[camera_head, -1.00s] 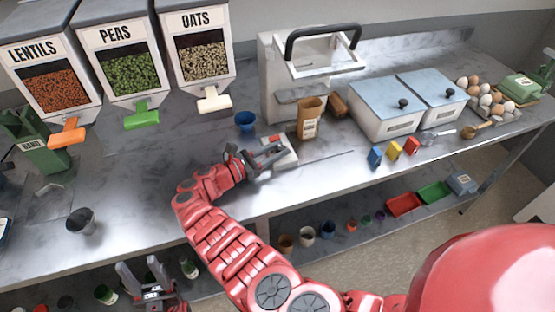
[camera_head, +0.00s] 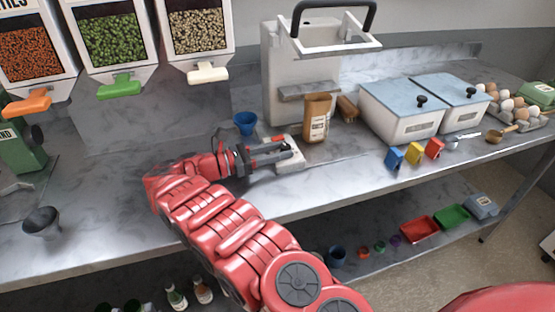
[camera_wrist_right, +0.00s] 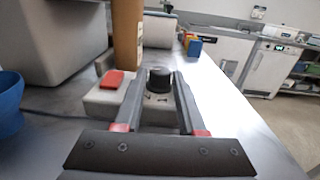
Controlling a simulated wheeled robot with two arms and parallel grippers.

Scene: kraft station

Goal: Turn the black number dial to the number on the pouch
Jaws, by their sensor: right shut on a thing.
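The black number dial (camera_wrist_right: 158,80) stands on a small white box (camera_wrist_right: 102,102) that has a red button (camera_wrist_right: 112,79). In the right wrist view the dial sits between the two fingertips of my right gripper (camera_wrist_right: 158,92), which is shut on it. In the head view the right gripper (camera_head: 278,151) reaches over the white box (camera_head: 296,160) and hides the dial. The brown pouch (camera_head: 317,118) stands upright just behind the box, with a label too small to read; it also shows in the wrist view (camera_wrist_right: 127,35). My left gripper is out of view.
A blue cup (camera_head: 245,123) stands left of the box. A white press with a black handle (camera_head: 300,75) stands behind. Blue, yellow and red blocks (camera_head: 415,153) lie to the right, before white lidded bins (camera_head: 400,125). The counter front (camera_head: 310,184) is clear.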

